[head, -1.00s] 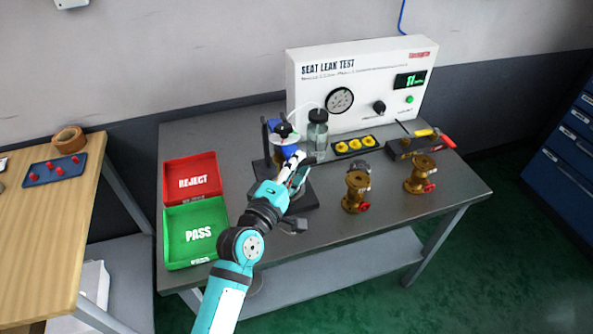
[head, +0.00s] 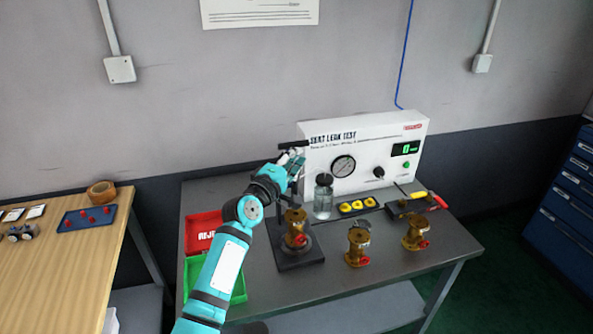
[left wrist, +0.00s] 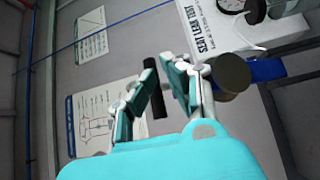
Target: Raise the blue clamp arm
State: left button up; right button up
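The blue clamp arm (left wrist: 266,70) shows in the left wrist view as a short blue piece behind a dark round disc (left wrist: 232,73). In the head view my gripper mostly hides it. A black bar (head: 293,143), seemingly the clamp's handle, lies level just above my left gripper (head: 296,160). In the left wrist view this bar (left wrist: 154,92) runs between the fingers of my left gripper (left wrist: 160,72), which stand apart with some gap visible. A brass valve (head: 296,228) stands on the dark fixture base (head: 298,262), below the gripper. My right gripper is not in view.
The white seat leak test panel (head: 400,130) and a glass jar (head: 323,200) stand right of the gripper. Two more brass valves (head: 358,245) (head: 416,232) are at the front right. Red (head: 203,222) and green (head: 238,290) trays lie left, partly behind my arm.

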pick_arm(q)
jog(key=o, duration=0.4)
jog(key=shift+w+f, duration=0.3)
jog(key=shift+w, duration=0.15)
jog(key=v, duration=1.2)
jog(key=shift+s+r, duration=0.2)
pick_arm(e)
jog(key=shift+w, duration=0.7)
pick_arm(q)
jog(key=shift+c, duration=0.2)
